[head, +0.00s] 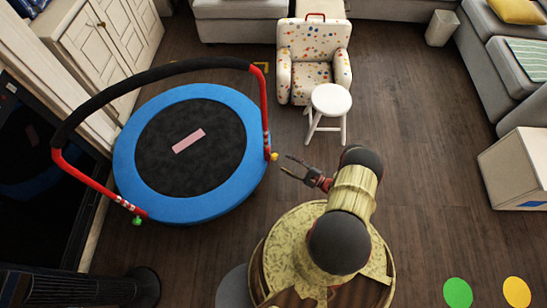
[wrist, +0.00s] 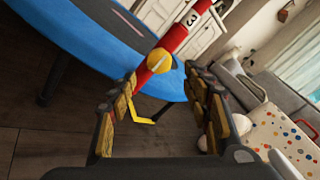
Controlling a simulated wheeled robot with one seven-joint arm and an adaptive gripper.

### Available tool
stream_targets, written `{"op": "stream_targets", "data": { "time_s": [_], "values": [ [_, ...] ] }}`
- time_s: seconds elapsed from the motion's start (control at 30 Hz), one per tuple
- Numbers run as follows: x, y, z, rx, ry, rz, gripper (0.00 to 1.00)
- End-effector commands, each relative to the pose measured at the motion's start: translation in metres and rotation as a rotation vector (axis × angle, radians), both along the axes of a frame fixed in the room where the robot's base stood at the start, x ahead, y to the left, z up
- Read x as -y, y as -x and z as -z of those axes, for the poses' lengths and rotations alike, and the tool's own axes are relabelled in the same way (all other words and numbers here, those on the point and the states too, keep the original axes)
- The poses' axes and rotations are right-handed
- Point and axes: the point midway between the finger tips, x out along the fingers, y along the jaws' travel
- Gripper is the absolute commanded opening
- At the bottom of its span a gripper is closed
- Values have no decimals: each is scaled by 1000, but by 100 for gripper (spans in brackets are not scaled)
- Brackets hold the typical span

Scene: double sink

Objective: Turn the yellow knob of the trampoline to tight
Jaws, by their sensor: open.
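The trampoline (head: 190,205) has a blue rim, a black mat and a red handlebar with black padding. It stands left of my arm. The yellow knob (head: 274,157) sits low on the handlebar's right post, at the rim's right side. In the wrist view the yellow knob (wrist: 159,61) is on the red post (wrist: 177,38), beyond and between my fingers. My gripper (head: 285,163) is open and empty, just right of the knob in the head view. In the wrist view its fingers (wrist: 165,95) spread to either side, apart from the knob.
A green knob (head: 137,221) is on the left post. A white stool (head: 330,100) and a spotted armchair (head: 313,55) stand behind my gripper. A pink block (head: 188,140) lies on the mat.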

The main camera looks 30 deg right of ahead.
Motion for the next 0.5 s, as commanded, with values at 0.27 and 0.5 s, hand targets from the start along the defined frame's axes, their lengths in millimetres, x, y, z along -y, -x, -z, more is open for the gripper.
{"op": "stream_targets", "data": {
  "time_s": [0.27, 0.5],
  "values": [
    [-10, -15, -1, 24, 32, -8, 49],
    [-27, -48, -1, 23, 31, -9, 49]
  ]
}}
